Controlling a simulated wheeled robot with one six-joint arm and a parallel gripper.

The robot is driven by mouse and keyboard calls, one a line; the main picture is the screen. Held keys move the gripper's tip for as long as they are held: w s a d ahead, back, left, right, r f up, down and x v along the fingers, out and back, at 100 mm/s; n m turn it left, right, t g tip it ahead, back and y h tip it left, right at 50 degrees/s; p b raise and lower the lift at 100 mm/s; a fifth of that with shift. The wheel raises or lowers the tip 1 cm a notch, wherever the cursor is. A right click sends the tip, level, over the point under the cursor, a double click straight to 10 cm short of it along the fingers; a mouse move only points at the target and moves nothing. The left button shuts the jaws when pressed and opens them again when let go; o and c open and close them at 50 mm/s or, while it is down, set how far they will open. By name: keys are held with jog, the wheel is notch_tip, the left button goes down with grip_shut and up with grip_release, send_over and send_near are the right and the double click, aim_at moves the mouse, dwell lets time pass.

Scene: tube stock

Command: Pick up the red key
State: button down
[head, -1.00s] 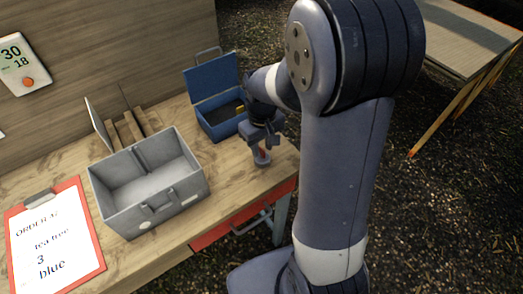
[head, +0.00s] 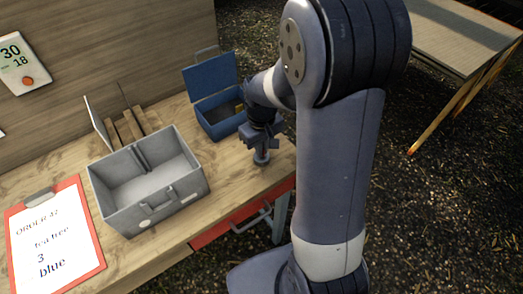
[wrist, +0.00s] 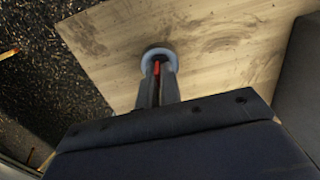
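The red key (wrist: 157,68) shows as a thin red strip between my gripper's fingers in the wrist view. It is over or in a small round grey holder (wrist: 160,51) near the table's right end; I cannot tell whether it touches it. The holder also shows in the head view (head: 261,160), under the fingertips. My gripper (head: 262,151) points down with its fingers close together on the key. In the head view the fingers hide the key.
A grey open toolbox (head: 195,193) stands left of my gripper. An open blue box (head: 222,128) is just behind it. A red clipboard (head: 102,262) with an order sheet lies at the left. The wooden table (head: 235,190) is bare around the holder, and its right edge is close.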

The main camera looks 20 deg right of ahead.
notch_tip(320, 180, up, 10)
jog(key=shift+f+b, duration=0.2)
jog(key=shift+b, duration=0.1)
jog(key=shift+f+b, duration=2.1)
jog(key=shift+f, duration=1.1)
jog(key=shift+f+b, duration=0.4)
jog(key=shift+f, duration=0.5)
jog(key=shift+f, duration=0.15)
jog(key=shift+f+b, duration=0.35)
jog(key=shift+f, duration=0.05)
